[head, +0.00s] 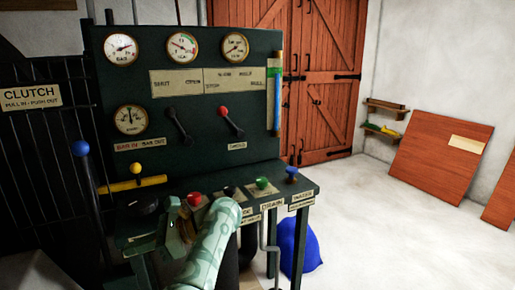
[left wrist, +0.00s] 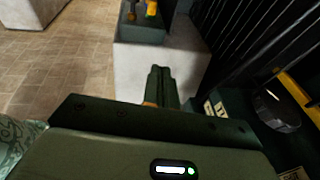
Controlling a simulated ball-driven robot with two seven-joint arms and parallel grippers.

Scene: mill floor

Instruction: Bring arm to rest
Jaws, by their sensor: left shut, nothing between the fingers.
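My left arm, in a pale green patterned cover, comes up from the bottom of the head view. Its gripper (head: 176,218) is in front of the left part of the dark green control desk (head: 140,192), near a red knob (head: 194,199). In the left wrist view the fingers of the gripper (left wrist: 160,78) are shut together with nothing between them. A pale block (left wrist: 190,75) shows beyond them. I cannot tell whether the gripper touches the desk. My right gripper is in neither view.
The panel (head: 180,100) carries gauges and two levers. A blue-knobbed clutch lever (head: 82,148) stands at the left by a black fence (head: 30,150). Green and blue knobs line the desk. A blue sack (head: 298,246) lies below right. The floor (head: 400,235) at the right is clear.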

